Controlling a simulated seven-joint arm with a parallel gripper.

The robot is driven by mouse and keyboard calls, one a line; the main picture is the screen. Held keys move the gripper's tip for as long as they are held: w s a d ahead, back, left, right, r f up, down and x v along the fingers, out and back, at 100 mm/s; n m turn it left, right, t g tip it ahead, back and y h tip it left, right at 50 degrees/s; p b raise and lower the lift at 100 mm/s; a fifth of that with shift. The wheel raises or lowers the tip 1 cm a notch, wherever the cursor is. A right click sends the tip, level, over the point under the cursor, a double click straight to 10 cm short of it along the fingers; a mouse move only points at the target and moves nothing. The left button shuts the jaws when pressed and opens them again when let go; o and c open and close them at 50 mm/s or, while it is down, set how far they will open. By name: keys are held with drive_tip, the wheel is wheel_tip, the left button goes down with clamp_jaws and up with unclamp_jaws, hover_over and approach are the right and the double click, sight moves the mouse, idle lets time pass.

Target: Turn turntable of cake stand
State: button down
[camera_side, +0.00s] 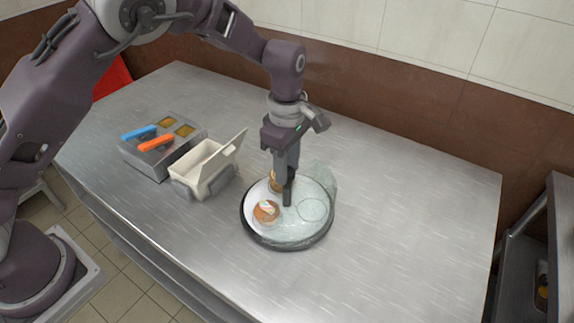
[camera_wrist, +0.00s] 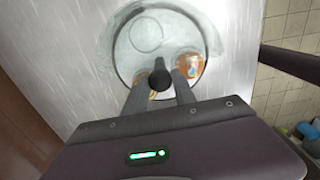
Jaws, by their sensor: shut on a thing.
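The cake stand's round turntable (camera_side: 313,228) has a pale, glassy top and a dark rim, and lies flat on the steel table. It also shows in the wrist view (camera_wrist: 148,58). A dark upright knob (camera_wrist: 158,76) stands near its middle. My gripper (camera_side: 287,188) points down over the turntable and is shut on the knob, with one finger on each side of it in the wrist view (camera_wrist: 160,88). A small round orange-and-white item (camera_side: 266,211) sits on the turntable left of my gripper. A brown item (camera_side: 274,182) is partly hidden behind my fingers.
A cream box with a raised lid (camera_side: 206,169) stands left of the turntable. Further left is a metal tray unit (camera_side: 160,164) with blue and orange handles. The table (camera_side: 410,210) is clear to the right. A tiled wall (camera_side: 400,110) runs behind.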

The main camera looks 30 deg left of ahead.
drive_tip(key=shift+n, duration=1.4)
drive_tip(key=c, duration=1)
unclamp_jaws()
wheel_tip(320, 180, up, 7)
drive_tip(key=shift+r, duration=0.1)
